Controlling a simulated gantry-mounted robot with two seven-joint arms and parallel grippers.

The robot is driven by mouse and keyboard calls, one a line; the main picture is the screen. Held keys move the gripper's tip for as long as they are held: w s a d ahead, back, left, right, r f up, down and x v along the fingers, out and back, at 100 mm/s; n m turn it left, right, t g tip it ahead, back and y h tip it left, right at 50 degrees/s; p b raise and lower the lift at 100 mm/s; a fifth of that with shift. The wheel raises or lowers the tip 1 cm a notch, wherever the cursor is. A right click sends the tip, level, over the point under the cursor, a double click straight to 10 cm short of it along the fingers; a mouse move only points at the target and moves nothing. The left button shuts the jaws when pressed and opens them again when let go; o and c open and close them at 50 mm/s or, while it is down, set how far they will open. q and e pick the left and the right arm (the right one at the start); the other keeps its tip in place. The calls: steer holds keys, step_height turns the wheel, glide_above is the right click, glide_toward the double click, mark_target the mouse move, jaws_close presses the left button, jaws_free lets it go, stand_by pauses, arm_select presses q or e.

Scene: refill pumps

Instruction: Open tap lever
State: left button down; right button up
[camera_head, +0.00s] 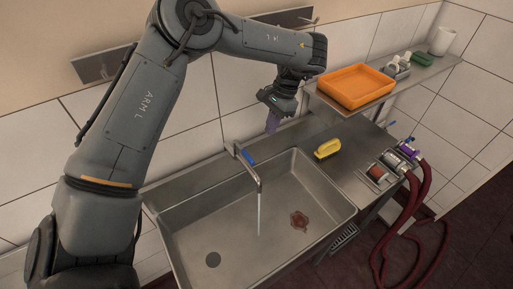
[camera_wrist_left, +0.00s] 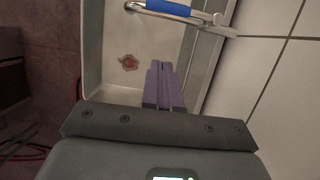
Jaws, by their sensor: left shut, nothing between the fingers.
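The tap (camera_head: 254,172) stands at the back edge of the steel sink (camera_head: 180,238), and a thin stream of water (camera_head: 258,215) falls from its spout into the basin. Its blue lever (camera_head: 248,157) sits on top of the tap; it also shows at the top of the left wrist view (camera_wrist_left: 168,8). My left gripper (camera_head: 271,124), with purple fingers, is above the back ledge, to the right of the lever and apart from it. Its fingers (camera_wrist_left: 164,82) are shut and empty. My right gripper is not in view.
A yellow brush or sponge (camera_head: 327,149) lies on the ledge right of the basin. A reddish stain (camera_head: 299,220) is in the basin. An orange tray (camera_head: 356,86) sits on the wall shelf (camera_head: 420,75), close to my left wrist. Pumps (camera_head: 398,161) with red hoses (camera_head: 424,185) are at the right.

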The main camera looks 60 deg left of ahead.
mark_target(243, 151)
arm_select(q)
steer(key=s+f+p, duration=0.2)
steer(key=s+f, duration=0.3)
steer(key=f, duration=0.1)
steer(key=shift+s+d, duration=0.2)
steer(key=shift+s, duration=0.05)
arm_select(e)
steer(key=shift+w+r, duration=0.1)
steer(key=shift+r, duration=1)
arm_select(q)
steer(key=shift+f, duration=0.1)
